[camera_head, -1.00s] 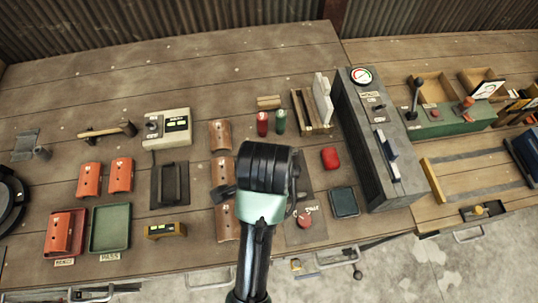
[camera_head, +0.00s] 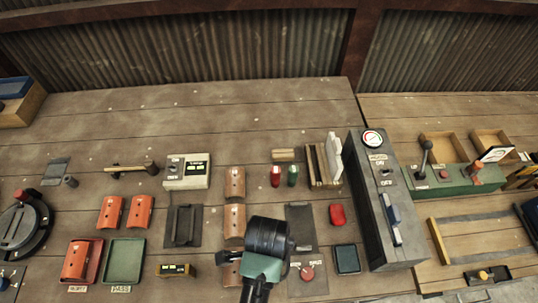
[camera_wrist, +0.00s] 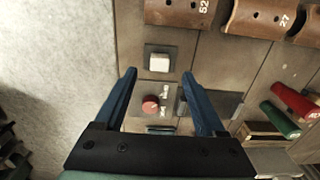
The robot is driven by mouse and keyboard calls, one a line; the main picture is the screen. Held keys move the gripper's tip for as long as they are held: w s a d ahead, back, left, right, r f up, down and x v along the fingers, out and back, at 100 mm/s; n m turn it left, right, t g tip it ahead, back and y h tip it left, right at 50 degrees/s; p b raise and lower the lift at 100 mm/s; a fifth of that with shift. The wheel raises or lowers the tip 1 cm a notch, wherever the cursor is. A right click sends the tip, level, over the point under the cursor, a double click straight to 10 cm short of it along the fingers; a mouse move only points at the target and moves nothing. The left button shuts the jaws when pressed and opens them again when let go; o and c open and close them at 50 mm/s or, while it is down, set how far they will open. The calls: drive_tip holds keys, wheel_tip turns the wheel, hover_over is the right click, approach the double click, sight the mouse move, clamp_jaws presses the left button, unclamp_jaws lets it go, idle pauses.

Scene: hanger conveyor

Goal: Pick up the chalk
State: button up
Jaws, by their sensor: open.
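A small white block (camera_wrist: 158,62), which looks like the chalk, sits on a grey square base on the bench in the wrist view. It lies just beyond and between the two blue fingertips of my gripper (camera_wrist: 158,76). My gripper is open, with nothing between its fingers. In the head view my gripper (camera_head: 268,238) is over the front of the bench, and its fingers and the white block are hidden behind my wrist.
A red knob (camera_wrist: 150,104) on a plate is close to the fingers. Brown curved pieces (camera_wrist: 255,17) lie beside the block. Red (camera_head: 275,176) and green (camera_head: 292,175) cylinders, a slotted rack (camera_head: 322,165) and a grey machine box (camera_head: 386,215) stand farther off.

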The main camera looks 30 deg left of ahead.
drive_tip(key=shift+d+f+p, duration=0.1)
drive_tip(key=shift+f+p, duration=0.5)
drive_tip(key=shift+f, duration=2)
clamp_jaws()
